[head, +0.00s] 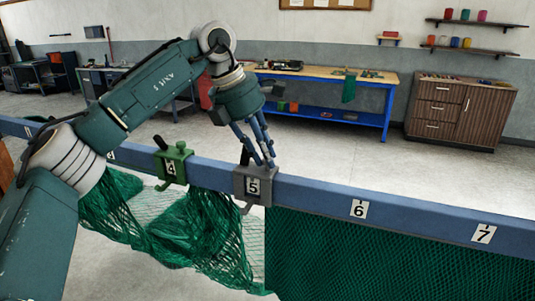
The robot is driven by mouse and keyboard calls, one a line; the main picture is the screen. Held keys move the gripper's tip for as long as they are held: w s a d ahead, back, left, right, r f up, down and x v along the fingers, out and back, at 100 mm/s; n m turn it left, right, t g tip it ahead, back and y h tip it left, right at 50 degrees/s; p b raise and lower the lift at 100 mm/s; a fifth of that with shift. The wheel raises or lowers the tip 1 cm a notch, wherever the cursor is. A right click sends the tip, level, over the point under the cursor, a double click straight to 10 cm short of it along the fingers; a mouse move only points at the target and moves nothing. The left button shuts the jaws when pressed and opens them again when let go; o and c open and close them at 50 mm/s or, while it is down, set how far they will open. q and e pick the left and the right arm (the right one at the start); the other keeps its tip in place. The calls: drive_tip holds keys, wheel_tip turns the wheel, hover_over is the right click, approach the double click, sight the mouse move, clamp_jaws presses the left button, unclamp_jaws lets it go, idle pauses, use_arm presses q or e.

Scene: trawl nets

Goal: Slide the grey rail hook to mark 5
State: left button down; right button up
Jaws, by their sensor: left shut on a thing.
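The grey rail hook (240,184) sits on the blue rail (312,193), and the label for mark 5 (253,187) shows at its front, framed by the hook. My left gripper (262,163) reaches down from above onto the top of the grey hook. Its fingers are shut on the hook's upper part, though the exact contact is small and partly hidden. A dark knob shows just left of the fingers. My right gripper is not in view.
A green rail hook (174,165) sits at mark 4, left of the grey one. Marks 6 (358,209) and 7 (484,233) are clear on the rail. Green netting (395,258) hangs below. A blue workbench (330,113) and a wooden cabinet (458,110) stand farther back.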

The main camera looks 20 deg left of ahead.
use_arm(q)
drive_tip(key=c, duration=1.5)
unclamp_jaws()
drive_tip(key=shift+a+r, duration=0.1)
drive_tip(key=shift+a, duration=0.15)
drive_tip(key=shift+c, duration=0.2)
drive_tip(key=shift+a, duration=0.15)
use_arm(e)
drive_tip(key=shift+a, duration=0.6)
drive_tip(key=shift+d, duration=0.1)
use_arm(q)
drive_tip(key=shift+r, duration=0.35)
drive_tip(key=v, duration=1.1)
drive_tip(key=shift+s+a, duration=0.15)
drive_tip(key=shift+a, duration=0.05)
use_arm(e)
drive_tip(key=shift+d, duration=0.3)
use_arm(q)
drive_tip(key=shift+f, duration=0.1)
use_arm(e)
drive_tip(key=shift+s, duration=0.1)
